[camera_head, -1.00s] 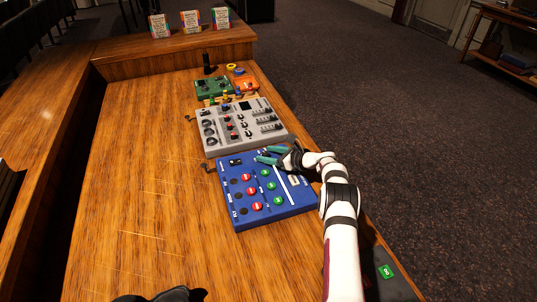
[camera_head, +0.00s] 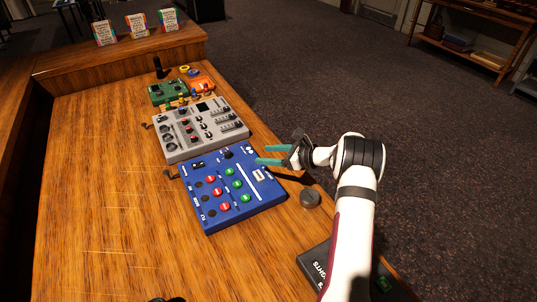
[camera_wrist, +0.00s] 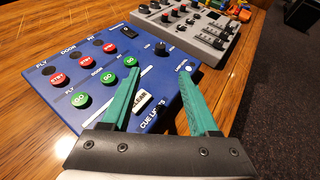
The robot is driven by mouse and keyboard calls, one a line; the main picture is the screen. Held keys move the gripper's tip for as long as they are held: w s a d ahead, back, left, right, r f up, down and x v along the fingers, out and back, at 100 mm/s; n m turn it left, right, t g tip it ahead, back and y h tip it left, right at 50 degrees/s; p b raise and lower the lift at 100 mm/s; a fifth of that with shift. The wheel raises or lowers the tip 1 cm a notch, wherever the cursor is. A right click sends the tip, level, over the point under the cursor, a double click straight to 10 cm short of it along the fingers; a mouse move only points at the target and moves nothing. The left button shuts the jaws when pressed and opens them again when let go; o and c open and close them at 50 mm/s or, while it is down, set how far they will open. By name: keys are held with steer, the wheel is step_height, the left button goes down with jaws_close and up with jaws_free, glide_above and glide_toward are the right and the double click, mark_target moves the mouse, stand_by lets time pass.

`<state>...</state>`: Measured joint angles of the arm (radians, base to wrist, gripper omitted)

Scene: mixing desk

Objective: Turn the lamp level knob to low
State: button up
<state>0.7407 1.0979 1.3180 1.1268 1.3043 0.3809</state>
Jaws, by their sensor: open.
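The blue cue-light panel (camera_head: 215,215) lies on the wooden desk and also fills much of the wrist view (camera_wrist: 70,95). A black knob (camera_head: 227,153) stands near its far edge. In the wrist view the knob (camera_wrist: 161,48) shows beyond my fingertips, with small white lettering beside it that seems to read LOW. I cannot tell where its pointer is. My gripper (camera_head: 259,155) has teal fingers and is open and empty. In the wrist view its fingertips (camera_wrist: 160,71) are apart, above the panel's right part and short of the knob, not touching it.
A grey mixer (camera_head: 205,145) lies just beyond. The desk's left side is clear.

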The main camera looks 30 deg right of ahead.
mark_target(228, 154)
steer(key=w+a+r+m+t+h, duration=0.2)
steer(key=w+a+r+m+t, duration=0.1)
steer(key=a, duration=0.4)
steer(key=s+a+f+m+h, duration=0.1)
steer(key=h, duration=0.1)
steer(key=s+a+f+m+h, duration=0.1)
steer(key=s+m+h, duration=0.1)
steer(key=s+a+f+m+g+h, duration=0.1)
steer(key=s+h, duration=0.1)
steer(key=shift+s, duration=0.1)
steer(key=x, duration=1.5)
steer(key=shift+d+f, duration=0.2)
steer(key=shift+d, duration=0.1)
jaws_close()
